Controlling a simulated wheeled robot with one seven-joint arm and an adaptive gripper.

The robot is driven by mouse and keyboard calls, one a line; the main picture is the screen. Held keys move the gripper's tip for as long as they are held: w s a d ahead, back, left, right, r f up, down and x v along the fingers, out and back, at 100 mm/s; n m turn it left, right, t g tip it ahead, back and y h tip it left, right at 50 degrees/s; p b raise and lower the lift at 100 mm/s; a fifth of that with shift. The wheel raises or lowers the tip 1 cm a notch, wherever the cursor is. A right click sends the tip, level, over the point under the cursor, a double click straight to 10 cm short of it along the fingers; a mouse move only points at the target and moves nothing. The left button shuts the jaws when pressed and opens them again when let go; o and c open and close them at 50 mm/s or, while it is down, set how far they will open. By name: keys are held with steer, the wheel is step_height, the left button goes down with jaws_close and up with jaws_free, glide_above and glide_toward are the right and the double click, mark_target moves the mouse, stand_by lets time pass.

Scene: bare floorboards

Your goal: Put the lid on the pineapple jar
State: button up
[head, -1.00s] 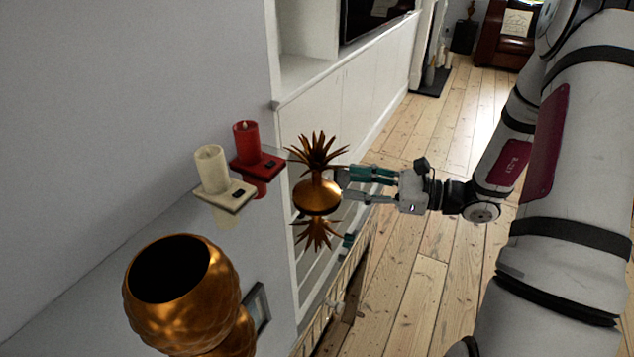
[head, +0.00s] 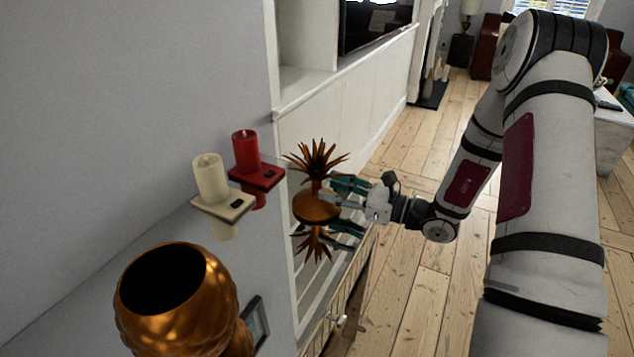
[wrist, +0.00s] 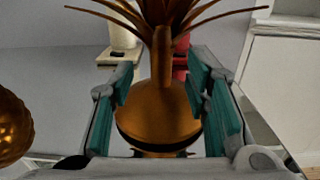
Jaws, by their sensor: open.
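The pineapple lid (head: 317,205) is bronze-coloured with a crown of spiky leaves. It stands upright on the glossy surface, which mirrors it. The pineapple jar (head: 176,300) stands at the lower left of the head view, its dark round mouth open at the top. Part of it shows at the left edge of the wrist view (wrist: 14,128). My gripper (head: 340,192) is open at the right side of the lid in the head view. In the wrist view, its teal finger pads (wrist: 160,92) stand on either side of the lid's neck, with gaps visible.
A cream candle (head: 210,178) and a red candle (head: 246,150) stand on small square bases behind the lid. A dark picture frame (head: 256,322) lies or leans beside the jar. A white cabinet (head: 345,110) runs along the wall. Floorboards (head: 420,290) are clear on the right.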

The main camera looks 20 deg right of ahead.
mark_target(317, 183)
steer(key=x, duration=0.5)
steer(key=shift+d+f, duration=0.1)
jaws_close()
